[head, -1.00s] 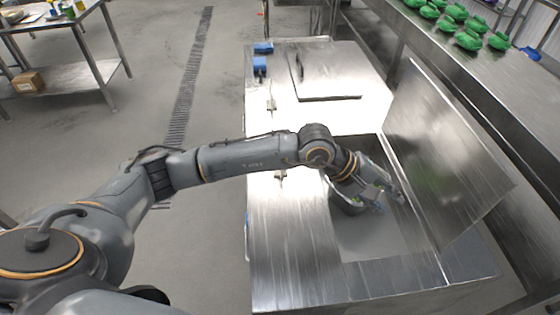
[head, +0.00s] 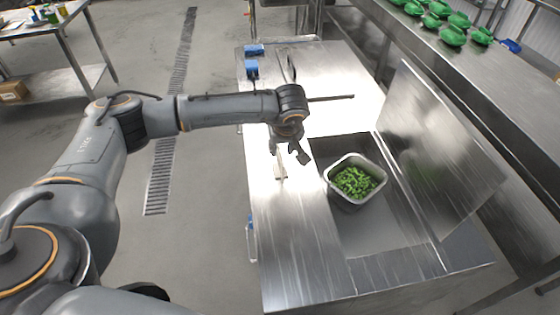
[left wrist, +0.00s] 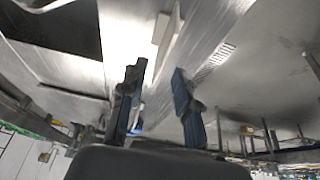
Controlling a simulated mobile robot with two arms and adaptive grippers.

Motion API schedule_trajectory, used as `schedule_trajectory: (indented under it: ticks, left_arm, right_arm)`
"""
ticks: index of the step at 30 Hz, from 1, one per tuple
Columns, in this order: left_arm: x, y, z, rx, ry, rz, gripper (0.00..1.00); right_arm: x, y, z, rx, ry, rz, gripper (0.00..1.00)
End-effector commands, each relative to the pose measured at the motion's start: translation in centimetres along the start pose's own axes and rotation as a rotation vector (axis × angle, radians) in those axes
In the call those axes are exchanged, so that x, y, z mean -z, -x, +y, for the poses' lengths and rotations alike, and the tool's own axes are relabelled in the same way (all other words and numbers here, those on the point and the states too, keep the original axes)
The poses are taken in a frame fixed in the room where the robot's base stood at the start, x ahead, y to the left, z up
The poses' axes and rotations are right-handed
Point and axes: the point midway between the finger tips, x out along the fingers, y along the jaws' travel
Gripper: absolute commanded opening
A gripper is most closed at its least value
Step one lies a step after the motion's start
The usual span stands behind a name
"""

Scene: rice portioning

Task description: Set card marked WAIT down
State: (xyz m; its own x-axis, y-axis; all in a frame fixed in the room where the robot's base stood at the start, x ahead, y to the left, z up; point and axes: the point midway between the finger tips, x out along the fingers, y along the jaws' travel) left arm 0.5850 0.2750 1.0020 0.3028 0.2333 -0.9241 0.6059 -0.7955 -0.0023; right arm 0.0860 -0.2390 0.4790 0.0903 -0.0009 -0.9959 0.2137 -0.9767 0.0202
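A small pale card (head: 281,168) stands on the steel counter, just below my left gripper in the head view. A pale, folded-looking piece, apparently the same card, shows in the left wrist view (left wrist: 166,38) beyond the fingertips. I cannot read any marking on it. My left gripper (head: 295,156) is just above and beside the card, apart from it as far as I can tell. In the left wrist view its two dark fingers (left wrist: 156,82) are spread with nothing between them. My right gripper is not in view.
A metal container (head: 327,178) of green pieces stands in the open well right of my gripper. A raised steel lid (head: 440,150) is behind it. A flat lid and blue items (head: 252,68) lie farther back. Green objects (head: 453,36) line the right shelf. The front counter is clear.

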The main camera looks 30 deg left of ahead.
Motion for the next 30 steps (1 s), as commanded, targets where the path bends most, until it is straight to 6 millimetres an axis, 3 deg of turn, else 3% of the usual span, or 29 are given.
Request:
schedule_trajectory:
  ticks: [6,12,18,30]
  left_arm:
    - [-0.1,-1.5,0.0,-0.001,-0.002,-0.002,0.31]
    - [-0.3,-4.1,-0.4,0.002,-0.001,-0.003,0.31]
    - [-0.3,-6.3,-0.3,-0.001,-0.001,0.0,0.31]
    - [-0.4,-6.5,-0.2,-0.002,-0.001,0.0,0.31]
  right_arm:
    - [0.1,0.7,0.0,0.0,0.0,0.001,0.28]
    - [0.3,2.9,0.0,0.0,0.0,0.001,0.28]
    - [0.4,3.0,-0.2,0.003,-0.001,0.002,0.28]
    - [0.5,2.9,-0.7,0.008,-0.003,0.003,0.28]
